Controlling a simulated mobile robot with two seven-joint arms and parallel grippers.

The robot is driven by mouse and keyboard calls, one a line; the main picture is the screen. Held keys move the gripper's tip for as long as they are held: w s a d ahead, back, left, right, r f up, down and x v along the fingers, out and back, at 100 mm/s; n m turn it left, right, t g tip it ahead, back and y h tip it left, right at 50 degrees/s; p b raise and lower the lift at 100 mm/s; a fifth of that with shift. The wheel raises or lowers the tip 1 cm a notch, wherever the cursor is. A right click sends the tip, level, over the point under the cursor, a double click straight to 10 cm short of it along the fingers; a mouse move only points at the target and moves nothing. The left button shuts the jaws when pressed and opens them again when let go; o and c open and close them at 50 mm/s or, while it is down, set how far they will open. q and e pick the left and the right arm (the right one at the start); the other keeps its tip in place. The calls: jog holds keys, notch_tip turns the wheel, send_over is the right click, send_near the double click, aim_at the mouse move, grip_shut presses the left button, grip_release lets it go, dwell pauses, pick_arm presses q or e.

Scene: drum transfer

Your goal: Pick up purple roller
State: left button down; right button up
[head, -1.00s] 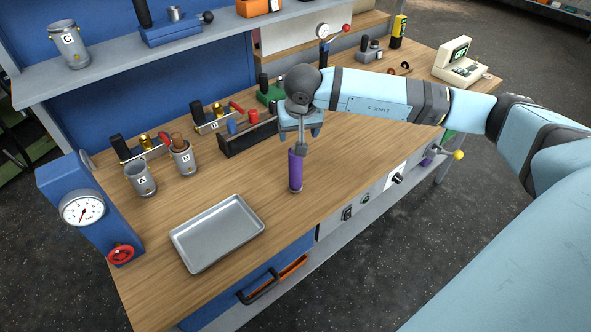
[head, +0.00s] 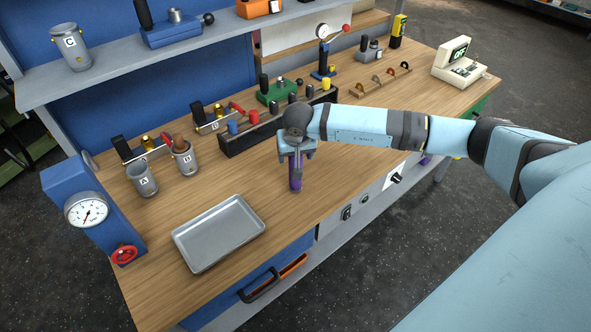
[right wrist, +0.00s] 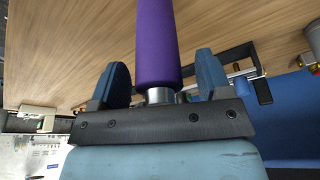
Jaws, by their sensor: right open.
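The purple roller (head: 296,184) stands upright on the wooden bench, near its front edge. My right gripper (head: 296,155) is directly above it, pointing down, and hides its upper part in the head view. In the right wrist view the purple roller (right wrist: 158,45) runs between the two blue fingers of my right gripper (right wrist: 160,62). Its metal end (right wrist: 160,96) is close to the palm. The fingers are open, with a visible gap on each side of the roller. My left gripper is not in view.
A grey tray (head: 218,232) lies to the left of the roller. Behind stand metal cups A (head: 142,181) and B (head: 185,161) and a black rack (head: 240,141) with several coloured rollers. A blue gauge post (head: 75,190) stands at the left. Bare wood surrounds the roller.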

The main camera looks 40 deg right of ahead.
jog(key=c, duration=1.3)
grip_shut()
jog(key=shift+r, duration=0.1)
